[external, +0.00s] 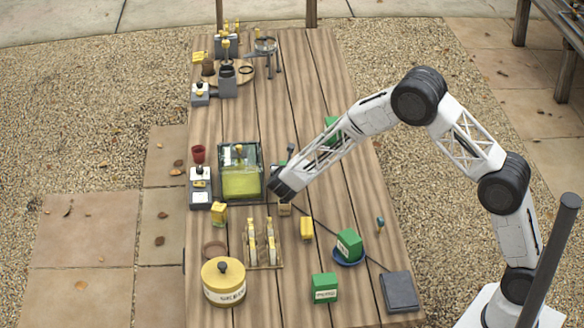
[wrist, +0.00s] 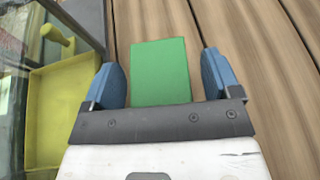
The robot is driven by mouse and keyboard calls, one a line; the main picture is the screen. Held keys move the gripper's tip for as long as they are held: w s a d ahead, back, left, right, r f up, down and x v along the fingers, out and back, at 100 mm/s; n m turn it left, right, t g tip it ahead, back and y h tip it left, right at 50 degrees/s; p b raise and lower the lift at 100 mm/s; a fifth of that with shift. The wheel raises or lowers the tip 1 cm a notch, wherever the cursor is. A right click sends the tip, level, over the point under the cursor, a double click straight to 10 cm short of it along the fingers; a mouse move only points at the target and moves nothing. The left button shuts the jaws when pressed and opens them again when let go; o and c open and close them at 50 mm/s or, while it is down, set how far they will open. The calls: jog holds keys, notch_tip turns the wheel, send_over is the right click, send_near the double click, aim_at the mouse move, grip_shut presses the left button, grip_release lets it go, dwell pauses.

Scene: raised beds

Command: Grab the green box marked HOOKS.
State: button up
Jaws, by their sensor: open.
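Several green boxes show in the external view. One stands near the front edge with a white label (external: 325,288), one rests tilted on a blue dish (external: 348,244), and one is partly hidden behind my arm (external: 332,126). I cannot read their lettering surely enough to tell which says HOOKS. My gripper (external: 282,190) is over the middle of the table, right of the glass case. In the wrist view my gripper (wrist: 163,78) is open, its blue fingers apart. A plain green box face (wrist: 160,72) shows between them, with no lettering visible; I cannot tell its depth.
The glass case (external: 240,172) with a yellow-green tray (wrist: 60,105) stands close on the left. A wooden rack (external: 263,245), a yellow box (external: 307,228), a yellow tin (external: 223,281) and a dark grey block (external: 399,291) stand nearer the front. Bare planks lie to the right.

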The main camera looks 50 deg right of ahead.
dwell(0.3)
jog(key=c, duration=1.1)
jog(key=shift+o, duration=0.2)
jog(key=shift+r, duration=0.15)
jog(key=shift+r, duration=0.75)
notch_tip(320, 180, up, 2)
jog(key=shift+r, duration=0.1)
jog(key=s+r, duration=0.1)
jog(key=s, duration=1.5)
jog(key=shift+d, duration=0.1)
